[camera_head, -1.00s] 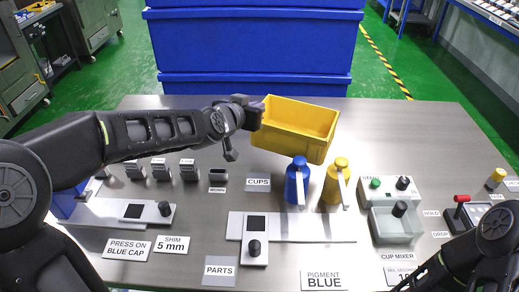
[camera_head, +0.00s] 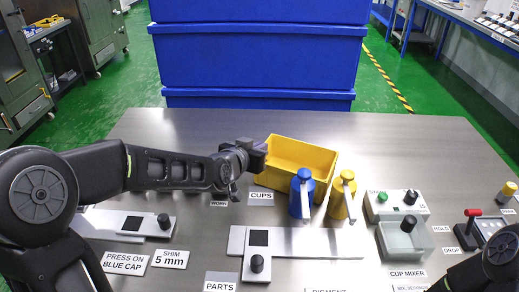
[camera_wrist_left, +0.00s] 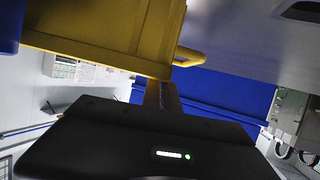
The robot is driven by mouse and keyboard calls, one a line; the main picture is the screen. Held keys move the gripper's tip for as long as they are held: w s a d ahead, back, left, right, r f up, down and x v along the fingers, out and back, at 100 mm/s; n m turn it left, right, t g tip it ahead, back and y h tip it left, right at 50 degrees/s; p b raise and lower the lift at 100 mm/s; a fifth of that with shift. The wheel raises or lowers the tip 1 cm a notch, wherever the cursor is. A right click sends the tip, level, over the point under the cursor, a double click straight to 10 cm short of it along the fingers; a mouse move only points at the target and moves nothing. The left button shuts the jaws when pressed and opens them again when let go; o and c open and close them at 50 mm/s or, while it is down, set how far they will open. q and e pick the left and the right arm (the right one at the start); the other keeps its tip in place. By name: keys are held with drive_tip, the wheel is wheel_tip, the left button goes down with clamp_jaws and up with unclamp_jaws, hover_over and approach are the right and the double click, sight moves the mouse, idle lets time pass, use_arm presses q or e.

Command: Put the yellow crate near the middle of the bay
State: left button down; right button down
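The yellow crate (camera_head: 296,160) is an open, upright bin behind the blue and yellow bottles in the head view. Its lower front is partly hidden, and I cannot tell whether it touches the table. My left gripper (camera_head: 258,157) is at the crate's left end and appears shut on its wall. In the left wrist view the crate (camera_wrist_left: 100,32) fills the upper left, close against the gripper (camera_wrist_left: 162,95). My right arm shows at the lower right of the head view, but its gripper is out of view. I cannot make out a marked bay.
A blue bottle (camera_head: 301,195) and a yellow bottle (camera_head: 341,197) stand just in front of the crate. A cup mixer (camera_head: 403,240) is at the right front. The steel table (camera_head: 420,145) is clear behind and right of the crate. Stacked blue bins (camera_head: 258,60) stand beyond the table.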

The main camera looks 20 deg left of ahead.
use_arm(q)
drive_tip(key=shift+r, duration=0.1)
drive_tip(key=c, duration=1.6)
unclamp_jaws()
drive_tip(key=shift+c, duration=0.2)
drive_tip(key=shift+s+a+r, duration=0.1)
drive_tip(key=shift+s+r, duration=0.1)
drive_tip(key=shift+s, duration=0.25)
drive_tip(key=v, duration=1.1)
drive_tip(key=shift+b, duration=0.4)
drive_tip(key=shift+o, duration=0.4)
drive_tip(key=shift+f, duration=0.1)
